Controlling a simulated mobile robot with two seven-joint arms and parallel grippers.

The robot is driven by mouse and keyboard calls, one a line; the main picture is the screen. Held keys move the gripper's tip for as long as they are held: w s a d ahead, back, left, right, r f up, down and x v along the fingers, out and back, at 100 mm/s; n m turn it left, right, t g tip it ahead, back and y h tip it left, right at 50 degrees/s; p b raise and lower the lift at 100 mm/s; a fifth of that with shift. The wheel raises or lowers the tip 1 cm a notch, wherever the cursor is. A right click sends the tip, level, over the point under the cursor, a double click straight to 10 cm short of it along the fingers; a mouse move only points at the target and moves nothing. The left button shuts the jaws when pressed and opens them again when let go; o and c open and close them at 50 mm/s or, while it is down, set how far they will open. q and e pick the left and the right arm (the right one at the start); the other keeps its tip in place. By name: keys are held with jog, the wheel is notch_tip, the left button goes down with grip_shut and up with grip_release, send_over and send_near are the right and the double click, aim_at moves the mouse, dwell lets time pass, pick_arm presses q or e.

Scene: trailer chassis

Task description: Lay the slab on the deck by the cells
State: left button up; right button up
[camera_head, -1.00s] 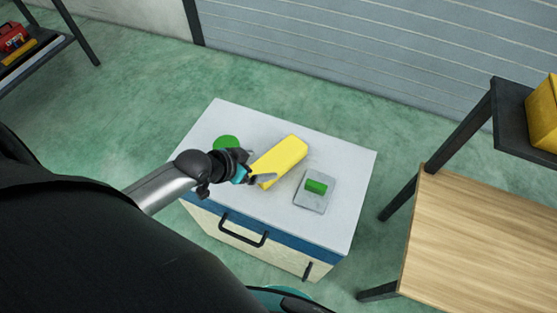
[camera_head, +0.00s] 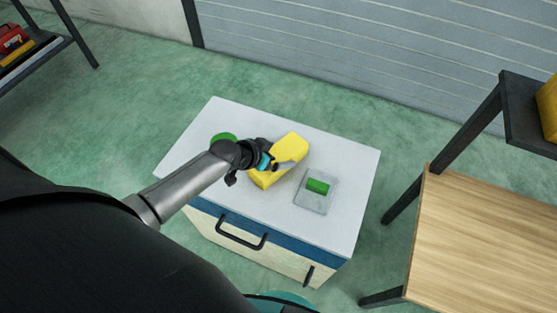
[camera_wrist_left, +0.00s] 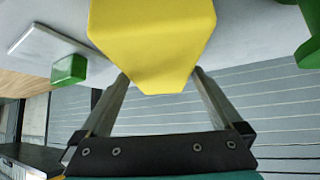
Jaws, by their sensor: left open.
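A yellow block (camera_head: 292,146), which looks like the slab, lies on the white top of a cabinet (camera_head: 345,165). My left gripper (camera_head: 284,165) is open over the block in the head view. In the left wrist view the block (camera_wrist_left: 150,40) shows between the two fingers of the left gripper (camera_wrist_left: 160,76); whether they touch it I cannot tell. A thin grey plate (camera_head: 312,201), perhaps the deck, lies right of the block with a small green block (camera_head: 318,186) on it. A green round thing (camera_head: 222,137) is partly hidden behind my left arm. My right gripper is out of view.
A wooden bench (camera_head: 480,240) with a dark raised shelf (camera_head: 528,125) stands at the right. Another shelf (camera_head: 38,55) with a red item stands at the far left. The cabinet top's right and back edges are clear.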

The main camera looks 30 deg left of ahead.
aim_at(280, 153)
pick_arm(q)
jog(key=b+x, duration=0.2)
jog(key=x, duration=0.2)
jog(key=shift+w+f, duration=0.2)
jog(key=shift+c, duration=0.2)
jog(key=c, duration=1.2)
jog(key=shift+c, duration=0.2)
jog(key=shift+r, duration=0.2)
